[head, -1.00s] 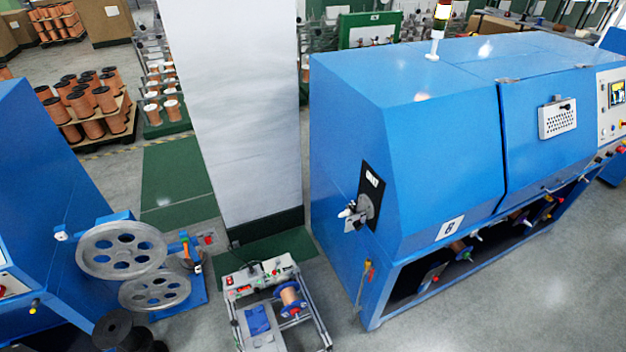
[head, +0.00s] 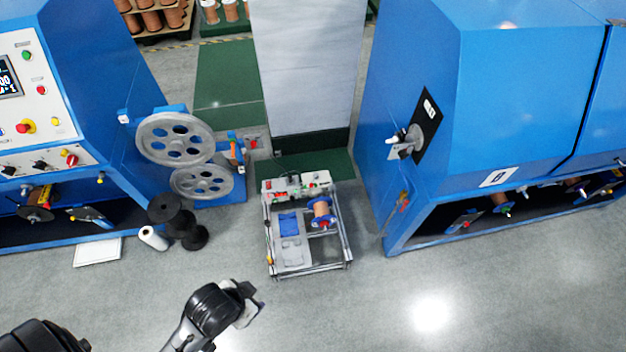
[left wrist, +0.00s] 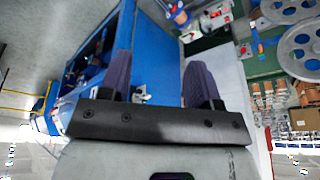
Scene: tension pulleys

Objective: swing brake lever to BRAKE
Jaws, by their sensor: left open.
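No lever marked BRAKE can be read, and I cannot tell for sure which part is the brake lever. A small blue-and-orange upright fitting with a red part (head: 237,152) stands beside two grey spoked pulleys (head: 176,140) on the left blue machine. A metal handle on a black plate (head: 405,142) sits on the side of the right blue machine. My left gripper (head: 252,302) is low in the head view, over the floor and well apart from both. In the left wrist view its two dark fingers (left wrist: 161,78) are spread with nothing between them. My right gripper is out of view.
A small bench frame with a copper spool (head: 320,208) stands on the floor between the machines. Black spools (head: 172,212) and a white roll (head: 153,238) lie near the left machine. A white column (head: 305,75) rises behind. The front floor is clear.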

